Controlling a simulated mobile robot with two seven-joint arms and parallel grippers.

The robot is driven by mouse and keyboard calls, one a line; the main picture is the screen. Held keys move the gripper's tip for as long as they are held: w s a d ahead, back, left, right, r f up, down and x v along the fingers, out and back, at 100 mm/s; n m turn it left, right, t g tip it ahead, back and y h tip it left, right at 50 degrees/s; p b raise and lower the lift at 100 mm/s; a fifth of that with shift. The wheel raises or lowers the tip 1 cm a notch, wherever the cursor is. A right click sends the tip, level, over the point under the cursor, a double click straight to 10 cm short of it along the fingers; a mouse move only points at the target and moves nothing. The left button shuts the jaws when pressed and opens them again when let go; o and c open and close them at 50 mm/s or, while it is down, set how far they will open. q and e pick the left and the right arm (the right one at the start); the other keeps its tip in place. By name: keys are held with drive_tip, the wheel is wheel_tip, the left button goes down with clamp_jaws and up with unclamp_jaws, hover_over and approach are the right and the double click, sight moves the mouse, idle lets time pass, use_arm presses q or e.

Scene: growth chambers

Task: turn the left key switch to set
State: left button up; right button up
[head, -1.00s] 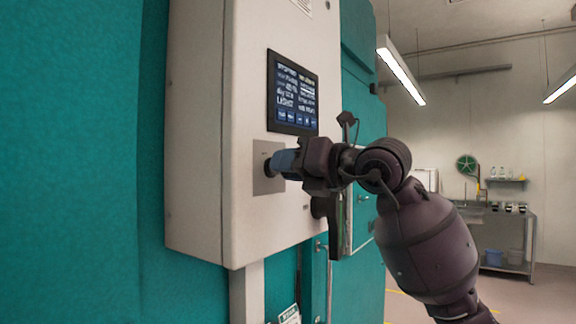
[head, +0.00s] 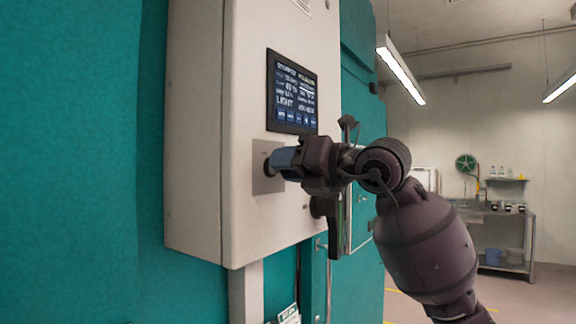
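The left key switch (head: 267,169) sits on a small grey plate (head: 262,182) on the front of the white control box, below the screen. Only a dark bit of it shows at the fingertips. My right gripper (head: 273,165) reaches in from the right, its blue-grey fingers close together on the switch. The fingers hide most of the key, so I cannot read its position. My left gripper is not in view.
The white control box (head: 203,140) is mounted on a teal chamber wall (head: 75,150). A lit screen (head: 292,92) is just above my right gripper. A dark round fitting (head: 316,207) sits lower right, partly behind my gripper. A steel bench (head: 515,230) stands far off.

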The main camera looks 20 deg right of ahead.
drive_tip(key=b+v, duration=0.1)
drive_tip(key=v, duration=1)
drive_tip(key=shift+b, duration=0.35)
drive_tip(key=shift+w, duration=0.1)
